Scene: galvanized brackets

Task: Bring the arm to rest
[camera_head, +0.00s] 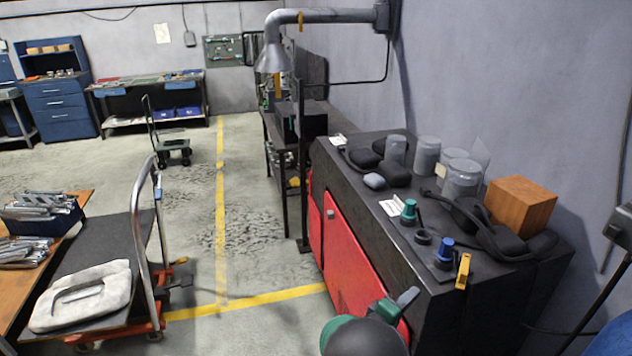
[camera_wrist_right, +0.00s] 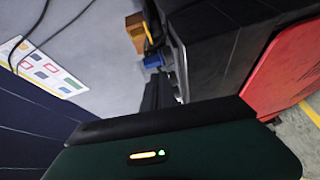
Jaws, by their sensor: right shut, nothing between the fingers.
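My right gripper (camera_head: 408,297) shows at the bottom of the head view, in front of the red-doored black cabinet (camera_head: 445,285). Its jaws are shut and nothing is held. My left gripper is not in view. Galvanized brackets (camera_head: 38,205) lie at the left edge in and beside a dark blue bin, on a wooden tabletop (camera_head: 75,215).
The cabinet top carries grey jars (camera_head: 462,180), black ear defenders, a wooden block (camera_head: 520,205) and small green and blue-topped items. A flat cart (camera_head: 150,230) with a pale sack (camera_head: 85,295) stands left. The floor between, with yellow lines, is clear.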

